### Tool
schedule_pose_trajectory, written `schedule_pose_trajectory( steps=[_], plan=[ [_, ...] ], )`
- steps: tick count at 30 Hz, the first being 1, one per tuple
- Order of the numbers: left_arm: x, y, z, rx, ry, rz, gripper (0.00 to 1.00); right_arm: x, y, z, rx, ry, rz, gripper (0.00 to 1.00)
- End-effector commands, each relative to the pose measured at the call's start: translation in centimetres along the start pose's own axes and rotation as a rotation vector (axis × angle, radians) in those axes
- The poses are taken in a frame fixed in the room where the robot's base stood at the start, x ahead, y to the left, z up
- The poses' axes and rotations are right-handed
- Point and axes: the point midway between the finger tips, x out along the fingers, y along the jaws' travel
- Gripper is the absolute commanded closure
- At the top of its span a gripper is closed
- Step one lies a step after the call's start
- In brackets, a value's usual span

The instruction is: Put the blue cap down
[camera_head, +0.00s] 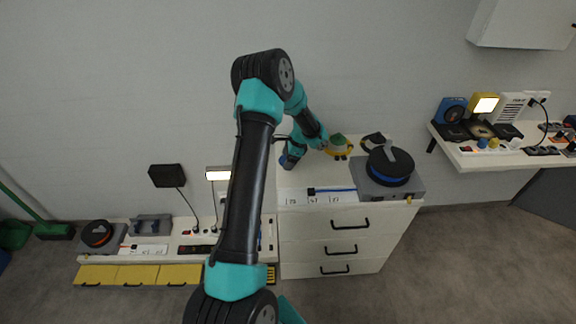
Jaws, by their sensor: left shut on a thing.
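My left gripper (289,158) is above the left end of the white drawer cabinet's top (300,180). It is shut on a small dark-blue thing that shows at its tip, which I take to be the blue cap (288,163); its shape is mostly hidden. I cannot tell whether it touches the cabinet top. A green and yellow cap-like thing (338,146) is to the right of the gripper, and a dark one (374,141) is further right. My right gripper is not in view.
A grey device (403,191) with a black and blue disc (390,165) fills the cabinet's right end. A blue rod (332,190) and white labels lie along its front edge. A low bench (170,254) is at left, a crowded shelf (480,160) at right.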

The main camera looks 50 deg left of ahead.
Motion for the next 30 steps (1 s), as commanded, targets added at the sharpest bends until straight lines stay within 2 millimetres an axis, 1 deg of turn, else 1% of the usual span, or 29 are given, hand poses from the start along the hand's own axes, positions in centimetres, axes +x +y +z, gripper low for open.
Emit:
schedule_pose_trajectory(
  steps=[5, 10, 13, 26, 27, 30],
  plan=[
    [0.4, 0.0, -0.2, 0.000, 0.000, 0.001, 0.44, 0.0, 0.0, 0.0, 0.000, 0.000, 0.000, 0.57],
    [2.3, 0.1, -0.9, 0.001, -0.001, 0.002, 0.44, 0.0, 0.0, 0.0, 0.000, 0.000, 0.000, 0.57],
    [3.1, 0.1, -1.3, 0.000, 0.000, 0.001, 0.44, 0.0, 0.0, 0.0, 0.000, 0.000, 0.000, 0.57],
    [3.5, 0.0, -1.5, 0.000, 0.000, 0.000, 0.44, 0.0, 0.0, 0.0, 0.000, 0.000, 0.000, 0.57],
    [3.5, 0.0, -1.5, 0.000, 0.000, -0.001, 0.19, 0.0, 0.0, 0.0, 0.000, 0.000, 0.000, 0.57],
    [3.5, 0.0, -1.5, 0.000, 0.000, -0.001, 0.09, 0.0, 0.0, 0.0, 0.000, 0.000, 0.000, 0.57]
  ],
)
